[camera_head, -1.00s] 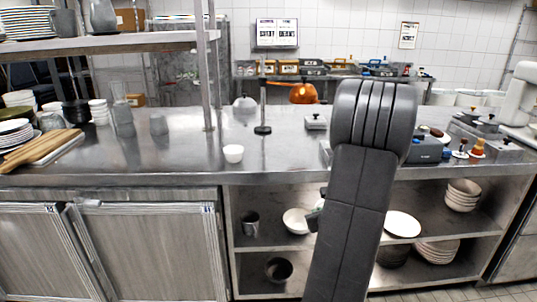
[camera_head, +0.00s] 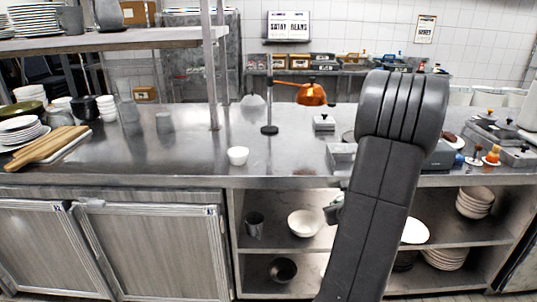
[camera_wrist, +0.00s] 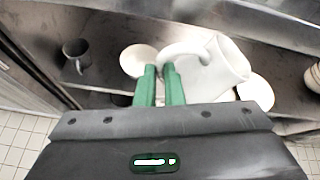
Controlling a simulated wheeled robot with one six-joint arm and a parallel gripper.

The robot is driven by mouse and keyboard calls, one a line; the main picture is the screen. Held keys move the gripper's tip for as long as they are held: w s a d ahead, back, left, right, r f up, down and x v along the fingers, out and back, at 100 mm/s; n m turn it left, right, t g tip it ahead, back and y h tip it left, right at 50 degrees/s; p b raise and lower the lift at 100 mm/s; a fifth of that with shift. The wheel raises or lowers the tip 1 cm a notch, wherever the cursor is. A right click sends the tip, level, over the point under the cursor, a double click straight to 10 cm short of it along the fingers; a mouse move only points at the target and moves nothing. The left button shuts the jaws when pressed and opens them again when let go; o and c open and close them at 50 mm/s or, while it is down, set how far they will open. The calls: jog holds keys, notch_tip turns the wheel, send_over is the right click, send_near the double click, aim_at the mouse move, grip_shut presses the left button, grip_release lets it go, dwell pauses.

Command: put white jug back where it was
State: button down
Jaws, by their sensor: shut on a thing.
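The white jug (camera_wrist: 222,70) shows in the wrist view, tilted, in front of the open shelving under the counter. My gripper (camera_wrist: 161,72), with green fingers, is shut on the jug's handle. The jug's body lies just to the right of the fingers.
On the upper shelf stand a grey mug (camera_head: 254,225), a white bowl (camera_head: 303,223), a white plate (camera_head: 414,232) and stacked bowls (camera_head: 475,202). A dark bowl (camera_head: 283,270) and stacked plates (camera_head: 444,257) are below. A small white bowl (camera_head: 238,156) stands on the counter (camera_head: 190,160).

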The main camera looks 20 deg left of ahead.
jog(key=shift+r+p, duration=0.45)
jog(key=shift+r, duration=0.35)
